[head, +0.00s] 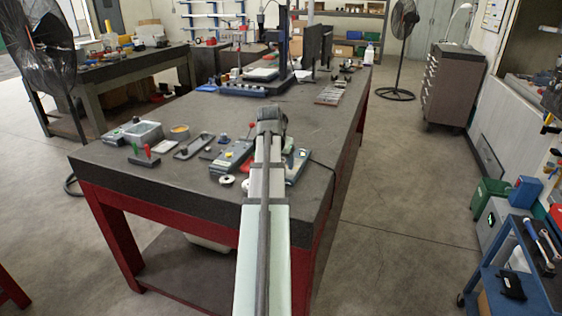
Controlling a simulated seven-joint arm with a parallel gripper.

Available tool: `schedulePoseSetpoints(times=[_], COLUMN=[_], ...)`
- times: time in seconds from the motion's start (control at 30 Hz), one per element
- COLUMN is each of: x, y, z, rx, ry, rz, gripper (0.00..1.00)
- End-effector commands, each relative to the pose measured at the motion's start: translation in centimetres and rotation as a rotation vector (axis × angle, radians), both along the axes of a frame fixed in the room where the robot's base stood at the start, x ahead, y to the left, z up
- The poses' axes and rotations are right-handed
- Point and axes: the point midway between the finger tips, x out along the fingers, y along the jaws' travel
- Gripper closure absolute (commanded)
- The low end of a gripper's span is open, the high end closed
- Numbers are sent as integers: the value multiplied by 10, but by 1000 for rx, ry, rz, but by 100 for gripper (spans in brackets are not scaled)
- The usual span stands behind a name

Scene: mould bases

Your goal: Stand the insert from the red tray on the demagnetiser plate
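My arm reaches forward from the bottom of the head view over the near half of the dark workbench (190,240). Its dark rounded far end hides part of the bench, and my gripper's fingers do not show. Just left of the arm lies a flat grey-green device (231,157). A similar device with a blue edge (296,165) lies just right of it, partly hidden. I cannot tell whether either is the demagnetiser plate.
Small white round parts (227,179) lie near the front edge.

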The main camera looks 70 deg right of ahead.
Motion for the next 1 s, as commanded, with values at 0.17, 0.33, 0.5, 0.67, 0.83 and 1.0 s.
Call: schedulePoseSetpoints(times=[0.17, 0.33, 0.5, 0.67, 0.83, 1.0], x=[0, 0, 1, 1, 2, 3], y=[0, 2, 9, 19, 28, 38], z=[0, 5, 23, 46, 70, 94], rx=[1, 0, -2, -2, -1, -1], ry=[0, 0, -1, -1, -1, 0], rz=[0, 0, 0, 0, 0, 1], gripper=[39, 39, 39, 39, 39, 39])
